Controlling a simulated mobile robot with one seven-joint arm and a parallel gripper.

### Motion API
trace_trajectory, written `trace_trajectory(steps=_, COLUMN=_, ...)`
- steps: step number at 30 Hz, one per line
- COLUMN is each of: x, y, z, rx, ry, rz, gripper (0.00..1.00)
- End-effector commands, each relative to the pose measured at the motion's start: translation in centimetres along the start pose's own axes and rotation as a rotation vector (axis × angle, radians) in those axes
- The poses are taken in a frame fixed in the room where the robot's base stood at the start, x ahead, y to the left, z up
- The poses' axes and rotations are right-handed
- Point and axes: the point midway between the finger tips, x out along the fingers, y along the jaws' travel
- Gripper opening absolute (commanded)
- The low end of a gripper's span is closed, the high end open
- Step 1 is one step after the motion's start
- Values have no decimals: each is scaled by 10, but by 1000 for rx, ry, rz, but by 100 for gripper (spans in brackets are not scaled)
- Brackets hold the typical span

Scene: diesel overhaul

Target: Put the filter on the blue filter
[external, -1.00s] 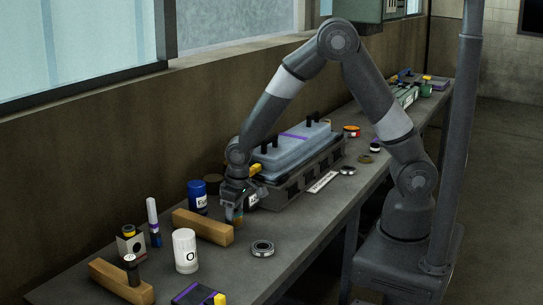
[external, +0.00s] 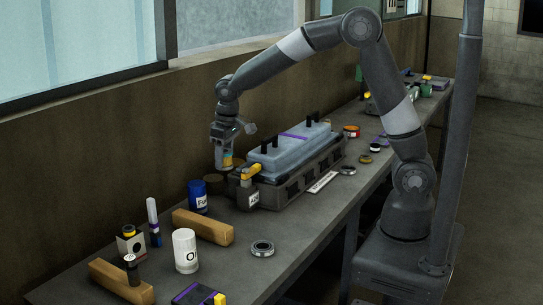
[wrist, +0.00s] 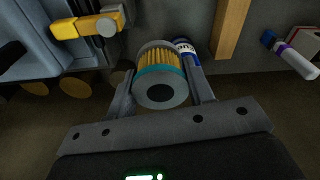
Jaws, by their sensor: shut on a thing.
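My gripper (external: 227,164) is shut on a round filter (wrist: 160,74) with yellow pleats, a teal band and a dark centre hole. In the wrist view the filter sits between the two fingers. In the external view the held filter (external: 226,161) is raised above the bench, up and to the right of the blue filter. The blue filter (external: 197,197), a blue can with a white label, stands upright on the bench near the wall. In the wrist view the blue filter (wrist: 184,46) shows beyond the held filter, which partly hides it.
A grey-blue engine block (external: 290,152) and a yellow-handled part (external: 251,172) stand right of the gripper. A wooden block (external: 203,227), a white can (external: 186,251) and a marker-like bottle (external: 153,222) are nearer the front. A dark round can (external: 214,184) is behind the blue filter.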

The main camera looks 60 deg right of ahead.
Motion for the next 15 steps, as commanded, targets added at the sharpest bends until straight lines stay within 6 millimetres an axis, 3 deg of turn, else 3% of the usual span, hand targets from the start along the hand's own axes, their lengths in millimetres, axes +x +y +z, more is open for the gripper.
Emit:
trace_trajectory(steps=3, x=-26, y=34, z=-24, rx=6, ry=5, rz=0, gripper=23)
trace_trajectory(steps=9, x=-52, y=66, z=-41, rx=2, ry=2, rz=-2, gripper=23)
trace_trajectory(steps=12, x=-50, y=63, z=-46, rx=-2, ry=-1, rz=-3, gripper=23)
trace_trajectory(steps=15, x=-38, y=46, z=-51, rx=-5, ry=-2, rz=-3, gripper=23)
